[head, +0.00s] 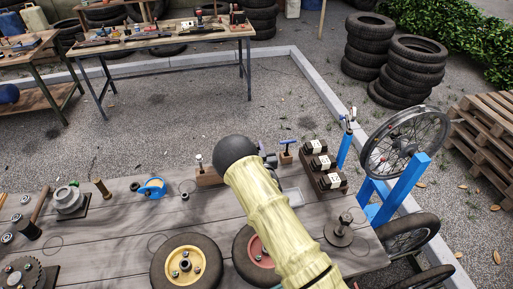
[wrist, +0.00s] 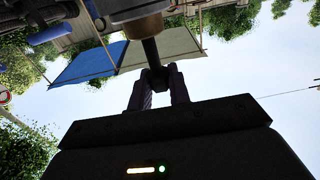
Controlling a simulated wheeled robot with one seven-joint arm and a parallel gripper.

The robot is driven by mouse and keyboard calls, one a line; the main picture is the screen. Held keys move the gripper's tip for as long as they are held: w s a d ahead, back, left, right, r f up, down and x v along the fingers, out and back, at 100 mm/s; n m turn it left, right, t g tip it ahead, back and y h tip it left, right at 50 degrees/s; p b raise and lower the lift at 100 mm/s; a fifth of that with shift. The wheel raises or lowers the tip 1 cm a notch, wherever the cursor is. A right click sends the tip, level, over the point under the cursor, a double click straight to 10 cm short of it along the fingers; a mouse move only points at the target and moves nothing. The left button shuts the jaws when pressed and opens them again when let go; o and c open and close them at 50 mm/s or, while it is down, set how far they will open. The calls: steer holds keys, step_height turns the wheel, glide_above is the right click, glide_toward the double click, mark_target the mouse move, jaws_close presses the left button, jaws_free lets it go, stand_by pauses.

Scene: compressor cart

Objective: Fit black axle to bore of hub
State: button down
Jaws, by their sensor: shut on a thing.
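In the wrist view my gripper (wrist: 154,78) is shut on the black axle (wrist: 151,52), a dark rod standing out from between the fingers. The rod's far end meets or overlaps the edge of a brownish round part (wrist: 138,24), cut off by the top of the picture. I cannot tell whether this part is the hub, or whether the rod is in a bore, touching it or in front of it. In the head view my pale yellow arm with its black ball joint covers the middle of the bench, and the gripper and axle cannot be made out there.
The plank bench (head: 115,235) holds a grey round part (head: 70,199), a yellow-centred wheel (head: 185,265), a red-centred wheel (head: 257,250) partly behind my arm, and an upright dark post (head: 339,232). A spoked wheel (head: 404,142) on a blue stand (head: 404,190) rises at the right.

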steer(key=shift+f+b, duration=1.6)
steer(key=shift+f, duration=0.3)
steer(key=c, duration=0.8)
jaws_free()
steer(key=shift+c, duration=0.2)
steer(key=s+d+p, duration=0.1)
steer(key=s, duration=0.6)
steer(key=shift+d, duration=0.2)
